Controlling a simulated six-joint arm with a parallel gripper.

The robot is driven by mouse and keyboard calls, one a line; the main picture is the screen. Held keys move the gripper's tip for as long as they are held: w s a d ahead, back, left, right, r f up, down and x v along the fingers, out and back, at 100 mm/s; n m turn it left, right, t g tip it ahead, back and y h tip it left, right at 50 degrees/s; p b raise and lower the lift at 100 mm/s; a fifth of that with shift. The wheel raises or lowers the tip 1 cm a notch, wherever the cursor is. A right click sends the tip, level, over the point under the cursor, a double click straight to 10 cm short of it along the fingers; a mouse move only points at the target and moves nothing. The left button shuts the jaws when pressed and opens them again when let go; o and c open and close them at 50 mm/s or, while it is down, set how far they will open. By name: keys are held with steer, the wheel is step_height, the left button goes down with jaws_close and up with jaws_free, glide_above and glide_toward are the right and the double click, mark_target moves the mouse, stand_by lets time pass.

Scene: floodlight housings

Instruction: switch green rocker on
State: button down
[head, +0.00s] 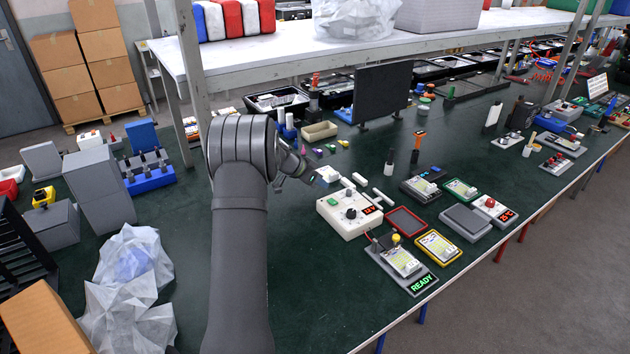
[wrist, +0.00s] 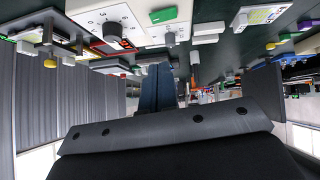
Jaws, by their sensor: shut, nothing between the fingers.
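A white control box (head: 350,212) stands on the dark green bench, right of my gripper (head: 308,176) in the head view. Its top carries a small green rocker (head: 333,202), a black knob (head: 351,213) and a red-lit display (head: 370,209). In the wrist view the green rocker (wrist: 163,15) shows at the top, near a black knob (wrist: 112,31) and a grey knob (wrist: 170,40). My gripper (wrist: 158,80) is shut and empty, apart from the rocker. The head view shows my fingertips small and partly dark; whether the rocker is on cannot be told.
Small white blocks (head: 355,180) lie behind the box. A red-rimmed tray (head: 405,221), a yellow-framed device (head: 438,247) and a READY-lit unit (head: 422,284) stand right and in front. A dark upright panel (head: 382,92) stands behind. The bench left of the box's front is clear.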

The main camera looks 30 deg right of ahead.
mark_target(335, 200)
steer(key=x, duration=0.4)
steer(key=f, duration=0.3)
steer(key=shift+s+d+f, duration=0.25)
steer(key=shift+d, duration=0.05)
steer(key=shift+f, duration=0.5)
steer(key=shift+s+f, duration=0.25)
steer(key=shift+f, duration=0.15)
steer(key=shift+r, duration=0.1)
steer(key=shift+w, duration=0.15)
steer(key=shift+w+r, duration=0.15)
steer(key=shift+w, duration=0.55)
